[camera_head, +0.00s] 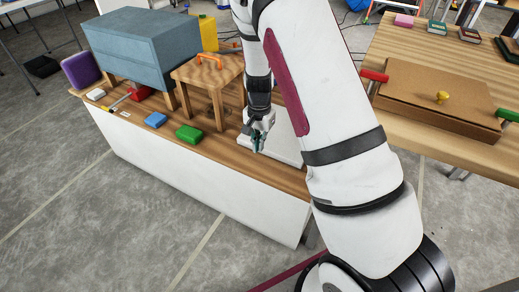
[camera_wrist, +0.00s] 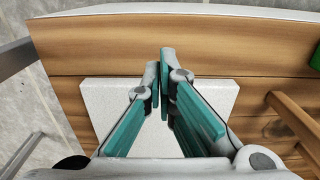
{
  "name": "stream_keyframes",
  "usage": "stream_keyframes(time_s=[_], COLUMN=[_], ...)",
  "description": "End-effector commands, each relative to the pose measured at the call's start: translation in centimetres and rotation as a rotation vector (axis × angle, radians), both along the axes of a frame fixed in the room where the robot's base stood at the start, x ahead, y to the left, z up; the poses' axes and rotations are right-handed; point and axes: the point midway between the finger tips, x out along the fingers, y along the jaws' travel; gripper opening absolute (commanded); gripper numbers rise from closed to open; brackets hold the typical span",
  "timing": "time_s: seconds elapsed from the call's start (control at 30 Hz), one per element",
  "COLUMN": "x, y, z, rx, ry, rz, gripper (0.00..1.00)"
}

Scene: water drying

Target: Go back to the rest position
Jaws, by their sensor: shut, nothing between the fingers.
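My gripper (camera_head: 257,141) is above the right end of the wooden-topped bench (camera_head: 222,145), over a pale flat slab (camera_head: 286,145). In the wrist view my gripper (camera_wrist: 164,85) points down with its two green-padded fingers brought together and nothing between them. The pale slab (camera_wrist: 105,105) lies below the fingers on the wood, partly hidden by them. My white arm crosses the middle of the head view and hides part of the bench.
A green block (camera_head: 189,133), a blue block (camera_head: 155,119) and a small wooden stand (camera_head: 207,72) are left of my gripper. A blue-grey cabinet (camera_head: 140,48) stands further left.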

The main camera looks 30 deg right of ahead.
Motion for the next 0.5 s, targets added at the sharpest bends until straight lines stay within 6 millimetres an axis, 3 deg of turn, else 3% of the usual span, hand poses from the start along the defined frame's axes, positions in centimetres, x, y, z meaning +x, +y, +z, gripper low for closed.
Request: stream_keyframes(time_s=[0.1,0.37,0.5], x=[0.0,-0.1,-0.7], y=[0.0,0.1,1.2], z=[1.1,1.8,4.7], rx=[0.000,0.004,0.034], ry=[0.000,-0.001,-0.011], rz=[0.001,0.005,0.042], gripper=[0.00,0.00,0.00])
